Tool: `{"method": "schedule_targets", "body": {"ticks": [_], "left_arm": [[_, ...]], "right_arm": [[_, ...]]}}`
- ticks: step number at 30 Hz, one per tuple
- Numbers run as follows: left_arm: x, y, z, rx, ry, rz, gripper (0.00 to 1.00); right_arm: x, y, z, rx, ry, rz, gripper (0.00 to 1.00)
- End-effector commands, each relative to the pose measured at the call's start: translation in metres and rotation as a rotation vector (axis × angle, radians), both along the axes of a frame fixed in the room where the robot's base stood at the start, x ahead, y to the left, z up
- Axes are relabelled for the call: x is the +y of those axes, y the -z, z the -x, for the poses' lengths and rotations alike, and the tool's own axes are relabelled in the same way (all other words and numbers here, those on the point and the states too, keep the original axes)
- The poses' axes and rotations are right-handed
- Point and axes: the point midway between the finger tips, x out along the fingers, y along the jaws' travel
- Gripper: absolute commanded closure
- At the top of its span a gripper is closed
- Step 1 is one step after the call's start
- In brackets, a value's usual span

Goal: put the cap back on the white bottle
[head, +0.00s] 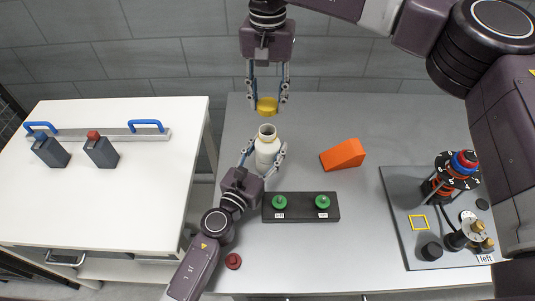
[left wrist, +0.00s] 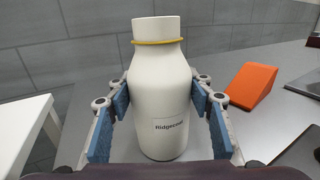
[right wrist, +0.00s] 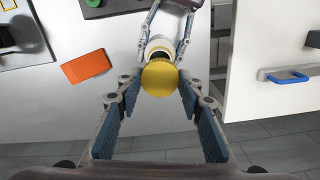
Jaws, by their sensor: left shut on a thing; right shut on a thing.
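The white bottle (head: 266,152) stands upright on the grey table with its mouth open. A label shows on its front in the left wrist view (left wrist: 160,95), along with a yellow ring round the neck. My left gripper (head: 266,160) is shut on the bottle's body from the front. My right gripper (head: 267,98) points down from above and is shut on the yellow cap (head: 266,106). The cap is apart from the bottle, above and slightly behind its mouth in the head view. In the right wrist view the cap (right wrist: 160,78) hides part of the bottle.
An orange wedge (head: 343,155) lies right of the bottle. A black block with two green buttons (head: 301,207) stands in front of it. A grey board with knobs (head: 405,205) is at right. A red knob (head: 233,261) lies near the front edge. A white table (head: 110,210) stands at left.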

Motion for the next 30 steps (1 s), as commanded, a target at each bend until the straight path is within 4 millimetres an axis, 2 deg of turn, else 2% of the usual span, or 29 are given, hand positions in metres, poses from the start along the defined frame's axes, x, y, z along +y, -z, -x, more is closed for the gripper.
{"method": "schedule_targets", "body": {"ticks": [3, 7, 17, 30], "left_arm": [[0.000, 0.000, 0.000, 0.000, 0.000, 0.000, 0.96], [0.000, 0.000, 0.000, 0.000, 0.000, 0.000, 0.96], [0.000, 0.000, 0.000, 0.000, 0.000, -0.001, 0.96], [0.000, 0.000, 0.000, 0.000, 0.000, -0.001, 0.96]], "right_arm": [[0.000, 0.000, 0.000, 0.000, 0.000, 0.000, 0.73], [0.000, 0.006, 0.000, 0.002, 0.000, 0.001, 0.73], [0.000, 0.049, 0.001, 0.000, 0.000, 0.002, 0.73], [0.000, 0.050, 0.000, -0.002, 0.000, 0.001, 0.73]]}}
